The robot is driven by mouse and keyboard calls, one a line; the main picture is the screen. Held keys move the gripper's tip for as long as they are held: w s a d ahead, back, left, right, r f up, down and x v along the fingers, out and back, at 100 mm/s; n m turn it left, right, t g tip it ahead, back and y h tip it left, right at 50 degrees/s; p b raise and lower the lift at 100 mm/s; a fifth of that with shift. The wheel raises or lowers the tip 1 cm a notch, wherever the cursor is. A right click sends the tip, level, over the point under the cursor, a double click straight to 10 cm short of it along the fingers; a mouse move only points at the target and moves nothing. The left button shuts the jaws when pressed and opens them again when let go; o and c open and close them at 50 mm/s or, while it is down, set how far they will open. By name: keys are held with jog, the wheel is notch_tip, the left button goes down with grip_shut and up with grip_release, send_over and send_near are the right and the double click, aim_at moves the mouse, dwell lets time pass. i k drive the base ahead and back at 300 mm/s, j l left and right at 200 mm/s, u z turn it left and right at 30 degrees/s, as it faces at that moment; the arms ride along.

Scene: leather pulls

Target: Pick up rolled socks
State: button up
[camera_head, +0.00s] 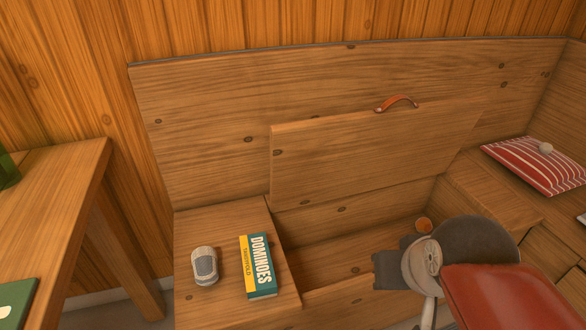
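A small orange rounded thing (424,224) lies inside the open bench compartment, close behind my arm; it may be the rolled socks, but it is too small to be sure. A small pale ball (545,148) sits on the striped cushion at right, and I cannot tell what it is. My gripper (390,270) shows as dark grey parts at the compartment's right side, just left of and below the orange thing. Its fingertips are not clear, and I see nothing held in it.
The bench lid (370,160) with a leather pull (396,103) stands open. A dominoes box (258,266) and a grey oval device (204,265) lie on the bench's left top. A red striped cushion (520,168) is at right. A wooden table (50,200) stands at left.

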aim_at(204, 259)
jog(key=k+u, duration=0.1)
jog(key=u, duration=0.3)
jog(key=j+u, duration=0.15)
jog(key=u, duration=0.2)
jog(key=k+j+u, duration=0.1)
jog(key=u, duration=0.3)
jog(key=i+j+z, duration=0.15)
jog(key=k+j, duration=0.05)
